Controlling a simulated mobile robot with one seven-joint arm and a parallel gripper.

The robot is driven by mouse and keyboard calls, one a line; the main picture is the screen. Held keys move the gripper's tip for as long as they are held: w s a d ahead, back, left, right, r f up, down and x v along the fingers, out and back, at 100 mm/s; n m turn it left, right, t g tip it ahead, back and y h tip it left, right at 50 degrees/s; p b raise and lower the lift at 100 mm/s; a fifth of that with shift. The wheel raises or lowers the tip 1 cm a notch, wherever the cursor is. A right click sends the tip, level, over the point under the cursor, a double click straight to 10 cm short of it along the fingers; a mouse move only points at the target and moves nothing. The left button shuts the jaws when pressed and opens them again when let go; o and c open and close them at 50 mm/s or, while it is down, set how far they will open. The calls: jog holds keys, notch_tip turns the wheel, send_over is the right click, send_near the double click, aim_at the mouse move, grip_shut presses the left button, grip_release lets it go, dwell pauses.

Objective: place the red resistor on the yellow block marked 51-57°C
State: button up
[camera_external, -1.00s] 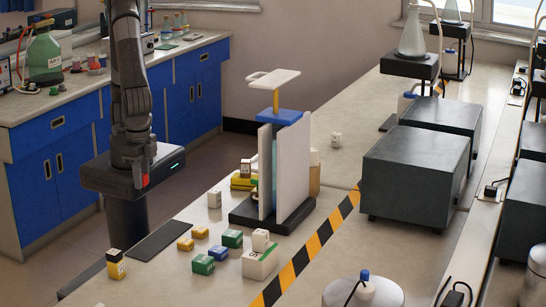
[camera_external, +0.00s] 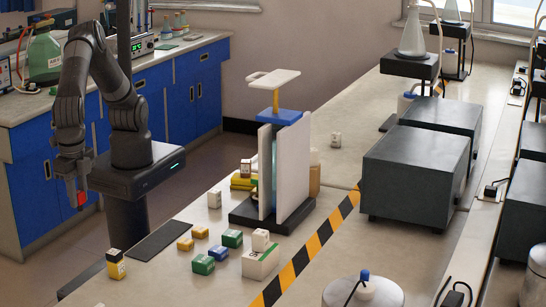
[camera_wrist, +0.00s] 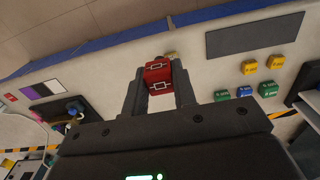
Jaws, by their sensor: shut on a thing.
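My gripper (camera_external: 76,197) is shut on the red resistor (camera_external: 81,200), held in the air left of my base, away from the bench top. In the wrist view my gripper's fingers (camera_wrist: 158,85) clasp the red resistor (camera_wrist: 158,74), a red block with white markings. Small yellow blocks (camera_external: 200,232) stand on the near bench, one more (camera_external: 186,244) beside it. Yellow blocks also show at the right of the wrist view (camera_wrist: 249,66). Their labels are too small to read, so I cannot tell which is marked 51-57°C.
Green (camera_external: 232,239) and blue (camera_external: 218,253) blocks stand near the yellow ones. A dark flat pad (camera_external: 154,242) lies on the bench's left side. A stand with white panels (camera_external: 293,170) rises behind the blocks. Blue cabinets (camera_external: 48,135) stand beyond my arm.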

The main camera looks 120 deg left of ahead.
jog(key=w+f, duration=0.1)
jog(key=w, duration=0.2)
jog(key=w+f, duration=0.2)
jog(key=w, duration=0.1)
jog(key=w+a+f, duration=0.1)
jog(key=w+f, duration=0.1)
jog(key=shift+w+f, duration=0.2)
jog(key=shift+w, duration=0.2)
jog(key=shift+f, duration=2)
jog(key=o, duration=1)
jog(key=shift+f, duration=0.1)
